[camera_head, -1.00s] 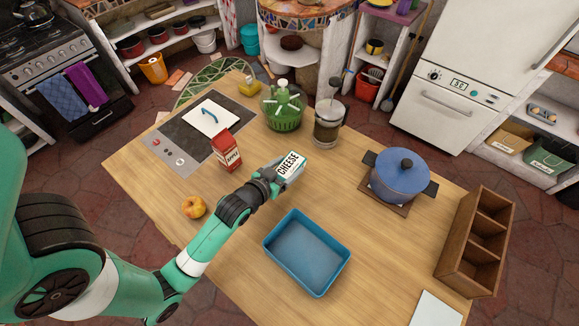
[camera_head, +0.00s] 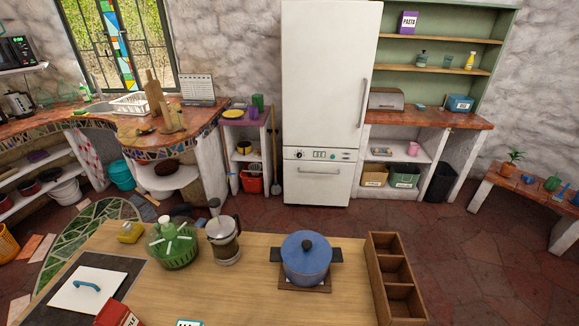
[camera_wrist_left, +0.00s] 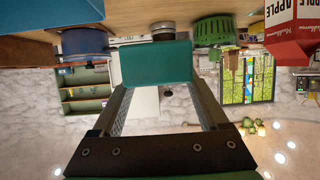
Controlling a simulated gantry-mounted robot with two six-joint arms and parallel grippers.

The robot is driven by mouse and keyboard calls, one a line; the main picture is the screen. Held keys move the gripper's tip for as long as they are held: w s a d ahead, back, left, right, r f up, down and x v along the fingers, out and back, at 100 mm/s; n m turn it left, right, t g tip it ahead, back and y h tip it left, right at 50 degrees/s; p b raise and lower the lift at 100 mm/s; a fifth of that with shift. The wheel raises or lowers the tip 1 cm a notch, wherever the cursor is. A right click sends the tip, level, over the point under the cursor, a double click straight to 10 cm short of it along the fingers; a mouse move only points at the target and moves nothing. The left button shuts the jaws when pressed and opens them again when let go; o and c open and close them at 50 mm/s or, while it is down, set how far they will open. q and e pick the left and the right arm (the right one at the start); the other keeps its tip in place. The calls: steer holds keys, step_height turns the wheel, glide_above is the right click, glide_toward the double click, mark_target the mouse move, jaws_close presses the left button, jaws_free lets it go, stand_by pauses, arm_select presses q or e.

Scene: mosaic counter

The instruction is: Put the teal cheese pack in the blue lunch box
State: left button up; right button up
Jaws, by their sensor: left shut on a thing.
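The teal cheese pack (camera_wrist_left: 157,63) is held between the two fingers of my left gripper (camera_wrist_left: 159,84) in the left wrist view, its plain teal face toward the camera. In the head view only a white and teal sliver of the pack (camera_head: 189,322) shows at the bottom edge; the gripper is out of that picture. The blue lunch box is outside the head view now. A blue shape (camera_wrist_left: 24,52) cut off at the left edge of the wrist view may be the box, apart from the pack. My right gripper is in neither view.
A blue pot (camera_head: 306,260) sits on a wooden trivet, with a wooden compartment rack (camera_head: 372,267) to its right. A French press (camera_head: 224,243), green spinner (camera_head: 172,249) and red apple carton (camera_head: 119,315) stand left. The wrist view appears upside down.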

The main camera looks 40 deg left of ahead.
arm_select(q)
steer(key=shift+w+d+r, duration=0.1)
steer(key=shift+w+r, duration=0.05)
steer(key=shift+w, duration=0.1)
steer(key=w+d+f+m+t+h, duration=0.25)
steer(key=w+d+m+h, duration=0.4)
steer(key=w+d, duration=0.45)
step_height(320, 180, up, 16)
steer(key=s+d+p, duration=0.1)
steer(key=s+p, duration=0.1)
steer(key=p, duration=2.1)
steer(key=shift+s+h+p, duration=0.3)
steer(key=shift+h+p, duration=0.1)
steer(key=shift+h, duration=0.05)
steer(key=shift+f, duration=0.1)
